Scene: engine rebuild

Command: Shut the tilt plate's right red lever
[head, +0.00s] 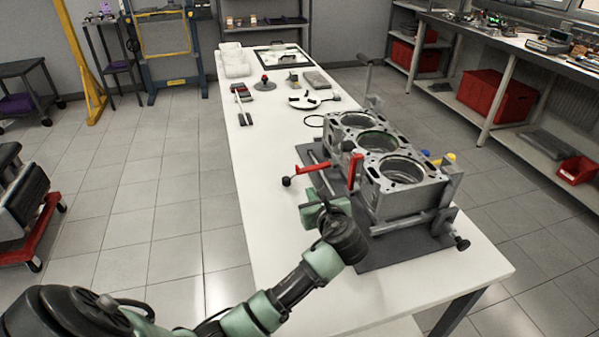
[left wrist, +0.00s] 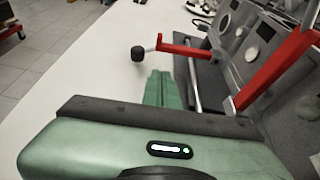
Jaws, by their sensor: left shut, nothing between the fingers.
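The grey engine block (head: 390,165) sits on the tilt plate fixture on the white table. Two red levers are on the block's left side. The farther red lever (head: 318,167) sticks out to the left, with a black knob at its end; it shows in the left wrist view (left wrist: 185,49).
The white table (head: 220,120) is bare left of the fixture. A dark mat (head: 400,250) lies under it. A round white dish (head: 318,102) and small tools lie farther back. A steel bar (left wrist: 194,86) runs beside the fingers in the left wrist view.

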